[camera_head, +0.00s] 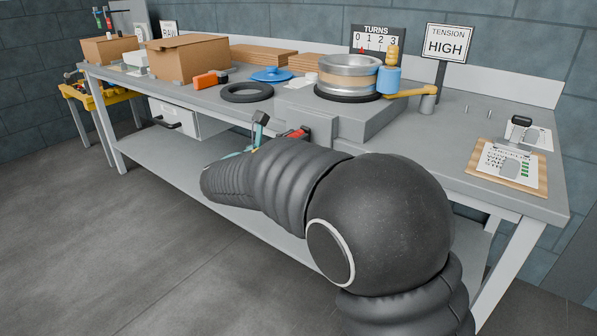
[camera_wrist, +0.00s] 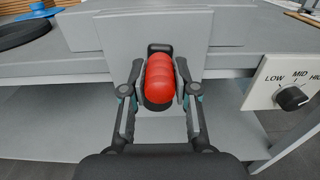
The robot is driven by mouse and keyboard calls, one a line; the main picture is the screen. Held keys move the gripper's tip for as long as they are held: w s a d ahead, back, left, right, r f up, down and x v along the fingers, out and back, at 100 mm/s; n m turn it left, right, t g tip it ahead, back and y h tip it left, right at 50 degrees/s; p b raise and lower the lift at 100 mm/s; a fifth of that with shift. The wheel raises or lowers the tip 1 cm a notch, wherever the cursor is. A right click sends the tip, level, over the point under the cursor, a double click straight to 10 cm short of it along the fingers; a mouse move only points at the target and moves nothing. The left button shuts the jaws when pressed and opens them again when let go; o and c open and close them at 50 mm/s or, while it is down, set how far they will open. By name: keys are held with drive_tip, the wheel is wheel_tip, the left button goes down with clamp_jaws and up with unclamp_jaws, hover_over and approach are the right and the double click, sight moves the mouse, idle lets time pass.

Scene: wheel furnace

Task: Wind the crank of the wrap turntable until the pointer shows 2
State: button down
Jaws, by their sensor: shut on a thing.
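The wrap turntable (camera_head: 373,121) is a grey block with a wheel rim (camera_head: 348,66) lying on top. A red ribbed grip (camera_wrist: 159,78), which looks like the crank's handle, is at the block's front; it also shows in the head view (camera_head: 298,133). My gripper (camera_wrist: 160,92) is shut on this grip, one finger on each side. The crank's arm behind it is mostly hidden. The TURNS board (camera_head: 377,39) behind the rim is marked 0 to 3. Its small red pointer (camera_head: 362,50) is near 0.
A selector knob (camera_wrist: 291,97) marked LOW, MID and HIGH is at right in the wrist view. A black tyre (camera_head: 247,92) and blue disc (camera_head: 271,74) lie left. The bench's front edge is close to my arm.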

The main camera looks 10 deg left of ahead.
drive_tip(key=shift+w+a+f, duration=0.25)
drive_tip(key=shift+a, duration=0.4)
drive_tip(key=shift+w+a+f, duration=0.2)
drive_tip(key=shift+w+a, duration=0.05)
drive_tip(key=shift+a, duration=0.35)
drive_tip(key=shift+w+a+f, duration=0.25)
drive_tip(key=shift+a, duration=0.4)
drive_tip(key=a+f, duration=0.1)
drive_tip(key=w+a+f, duration=0.1)
drive_tip(key=f, duration=0.1)
drive_tip(key=shift+w+a, duration=0.1)
drive_tip(key=shift+a, duration=0.15)
